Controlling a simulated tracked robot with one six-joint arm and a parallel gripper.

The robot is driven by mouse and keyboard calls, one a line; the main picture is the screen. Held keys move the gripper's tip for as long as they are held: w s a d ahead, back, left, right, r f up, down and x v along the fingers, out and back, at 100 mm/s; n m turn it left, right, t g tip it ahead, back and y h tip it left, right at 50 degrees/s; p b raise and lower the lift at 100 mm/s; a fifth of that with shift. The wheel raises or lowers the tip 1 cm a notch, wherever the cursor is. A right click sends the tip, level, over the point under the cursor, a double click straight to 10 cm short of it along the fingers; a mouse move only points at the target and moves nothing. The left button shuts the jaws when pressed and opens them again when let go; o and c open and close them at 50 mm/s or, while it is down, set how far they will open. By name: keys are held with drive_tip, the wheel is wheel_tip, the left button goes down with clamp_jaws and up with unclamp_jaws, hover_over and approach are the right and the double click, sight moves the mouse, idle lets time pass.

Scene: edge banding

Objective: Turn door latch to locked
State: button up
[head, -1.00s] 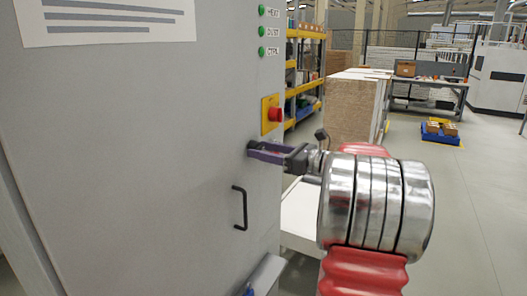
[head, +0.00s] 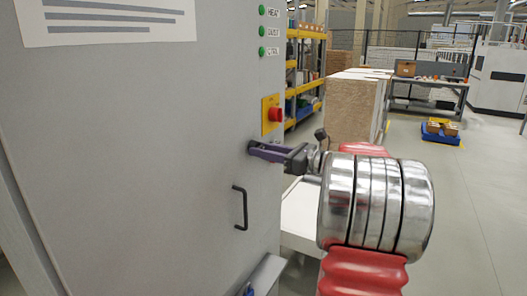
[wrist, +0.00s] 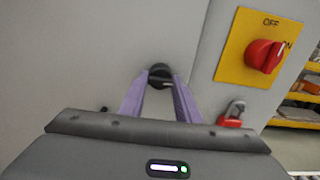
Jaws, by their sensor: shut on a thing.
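The door latch (wrist: 160,74) is a small dark round knob on the grey cabinet door (head: 130,150). In the wrist view it sits between the tips of my gripper's purple fingers. My gripper (wrist: 160,84) is shut on the latch. In the head view my gripper (head: 252,148) reaches the door from the right, and its fingers hide most of the latch. The latch's turn angle cannot be made out.
A red rotary switch (wrist: 264,55) on a yellow plate marked OFF is right of the latch. A red padlock (wrist: 231,118) hangs below it. A black door handle (head: 241,208) is below my gripper. Stacked boards (head: 352,105) stand behind.

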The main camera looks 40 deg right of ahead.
drive_tip(key=shift+n, duration=0.4)
drive_tip(key=n, duration=1.7)
idle(0.6)
drive_tip(key=o, duration=1)
drive_tip(key=shift+d, duration=0.1)
drive_tip(key=shift+o, duration=0.2)
drive_tip(key=v, duration=1.3)
drive_tip(key=shift+s, duration=0.35)
